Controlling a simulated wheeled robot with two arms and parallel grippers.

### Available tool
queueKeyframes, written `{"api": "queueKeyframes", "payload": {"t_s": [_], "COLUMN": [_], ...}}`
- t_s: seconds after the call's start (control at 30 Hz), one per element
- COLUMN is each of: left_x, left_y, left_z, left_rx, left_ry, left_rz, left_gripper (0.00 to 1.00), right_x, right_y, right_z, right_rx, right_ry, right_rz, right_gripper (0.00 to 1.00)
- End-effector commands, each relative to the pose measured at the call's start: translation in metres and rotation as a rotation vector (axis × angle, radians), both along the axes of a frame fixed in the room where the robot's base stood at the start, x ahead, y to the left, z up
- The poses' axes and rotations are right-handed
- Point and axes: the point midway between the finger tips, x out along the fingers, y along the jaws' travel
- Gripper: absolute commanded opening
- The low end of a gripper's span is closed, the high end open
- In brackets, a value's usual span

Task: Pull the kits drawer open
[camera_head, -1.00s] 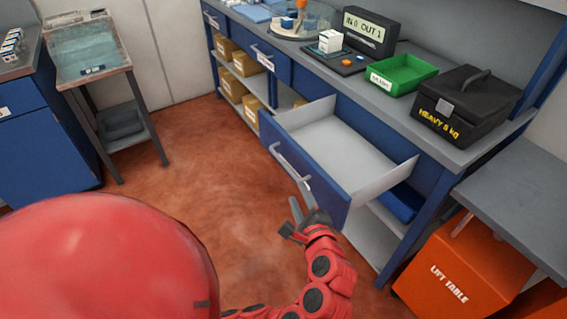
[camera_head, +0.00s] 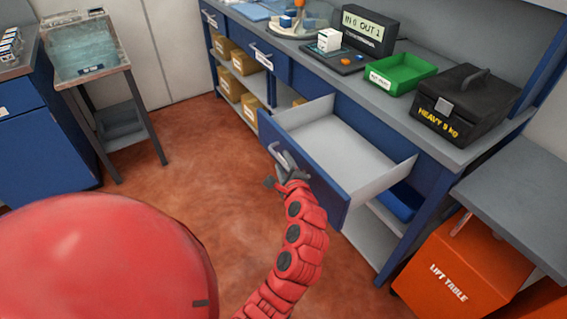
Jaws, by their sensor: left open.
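A wide blue-fronted drawer (camera_head: 318,186) stands pulled out from under the workbench, and its pale inside looks empty. Its bar handle (camera_head: 277,150) is on the front face, partly hidden by my left gripper. My left gripper (camera_head: 279,168) is open, with its fingers at the handle; I cannot tell whether they touch it. Two shut blue drawers sit farther left, one with a white label (camera_head: 264,60) too small to read. No readable label shows which drawer holds kits. My right gripper is not in view.
The workbench (camera_head: 455,152) carries a green bin (camera_head: 400,76), a black heavy case (camera_head: 468,105) and a counter sign (camera_head: 368,30). An orange lift table (camera_head: 462,270) stands at right. A sink stand (camera_head: 85,60) is at left. The red floor (camera_head: 190,180) before the drawer is clear.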

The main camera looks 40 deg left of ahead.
Motion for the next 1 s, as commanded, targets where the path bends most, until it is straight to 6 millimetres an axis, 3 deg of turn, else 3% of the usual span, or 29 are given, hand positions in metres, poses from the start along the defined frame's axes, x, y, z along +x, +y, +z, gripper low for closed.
{"api": "queueKeyframes", "payload": {"t_s": [0.13,0.4,1.0], "left_x": [-0.0002,-0.0003,-0.0006], "left_y": [-0.0001,-0.0002,-0.0002], "left_z": [-0.0001,-0.0001,-0.0005], "left_rx": [0.000,0.000,0.000], "left_ry": [0.000,0.000,0.001], "left_rz": [0.000,0.000,0.000], "left_gripper": [0.45,0.00,0.00], "right_x": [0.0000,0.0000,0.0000], "right_y": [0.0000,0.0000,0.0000], "right_z": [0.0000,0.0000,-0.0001], "right_rx": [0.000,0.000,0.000], "right_ry": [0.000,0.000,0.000], "right_rz": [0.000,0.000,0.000], "right_gripper": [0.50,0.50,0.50]}}
